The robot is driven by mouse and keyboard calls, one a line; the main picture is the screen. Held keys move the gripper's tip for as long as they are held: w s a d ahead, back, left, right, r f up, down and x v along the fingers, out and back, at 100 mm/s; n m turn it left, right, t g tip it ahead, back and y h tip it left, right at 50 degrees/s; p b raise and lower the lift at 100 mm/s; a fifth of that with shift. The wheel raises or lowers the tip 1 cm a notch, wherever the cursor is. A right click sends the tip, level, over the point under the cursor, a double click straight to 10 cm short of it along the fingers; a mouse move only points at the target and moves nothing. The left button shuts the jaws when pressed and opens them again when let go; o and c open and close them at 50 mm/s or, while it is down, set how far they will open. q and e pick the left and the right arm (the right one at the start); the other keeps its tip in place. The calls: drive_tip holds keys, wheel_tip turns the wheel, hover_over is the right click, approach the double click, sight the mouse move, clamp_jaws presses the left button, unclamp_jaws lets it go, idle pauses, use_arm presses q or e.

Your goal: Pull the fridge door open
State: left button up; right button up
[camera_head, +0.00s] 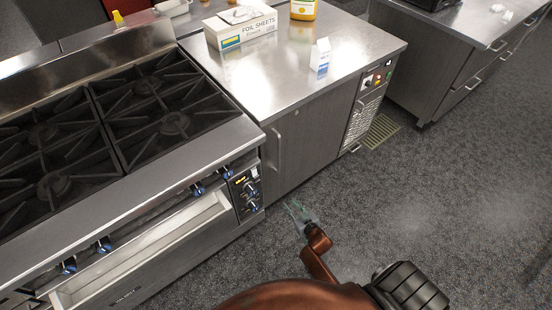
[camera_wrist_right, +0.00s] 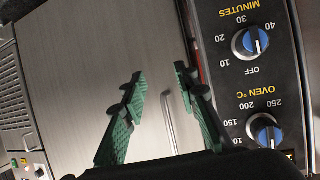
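The fridge door (camera_head: 310,138) is the grey steel front of the low counter unit beside the stove, and it looks shut. Its vertical handle (camera_head: 277,150) is near the door's left edge. My right gripper (camera_head: 293,208) is low in front of the unit, below and slightly right of the handle in the head view. In the right wrist view its green fingers (camera_wrist_right: 160,78) are apart, with nothing between them. The handle (camera_wrist_right: 168,122) appears in the gap beyond them, against the door (camera_wrist_right: 75,70); contact is not visible. My left gripper is not in view.
The stove (camera_head: 130,120) with oven knobs (camera_wrist_right: 250,43) is directly left of the handle. A foil sheets box (camera_head: 240,28), a small white carton (camera_head: 320,57) and a yellow-orange container (camera_head: 303,9) stand on the steel counter. The floor (camera_head: 440,200) in front is clear.

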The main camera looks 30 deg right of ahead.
drive_tip(key=w+d+r+t+b, duration=0.1)
drive_tip(key=w+r+t, duration=0.1)
drive_tip(key=w+r, duration=0.5)
drive_tip(key=w+d+r+t+b, duration=0.2)
drive_tip(key=r+t, duration=0.1)
drive_tip(key=r, duration=0.8)
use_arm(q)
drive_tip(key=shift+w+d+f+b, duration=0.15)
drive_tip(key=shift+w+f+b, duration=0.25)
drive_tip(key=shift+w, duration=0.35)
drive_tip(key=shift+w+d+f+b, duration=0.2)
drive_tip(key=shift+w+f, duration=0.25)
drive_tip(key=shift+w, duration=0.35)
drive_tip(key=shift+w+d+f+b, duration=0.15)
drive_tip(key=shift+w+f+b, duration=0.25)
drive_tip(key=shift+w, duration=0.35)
use_arm(e)
drive_tip(key=w, duration=0.7)
drive_tip(key=shift+w+d+f+h, duration=0.15)
drive_tip(key=shift+d+h, duration=0.15)
drive_tip(key=shift+h, duration=0.1)
drive_tip(key=shift+c, duration=0.5)
clamp_jaws()
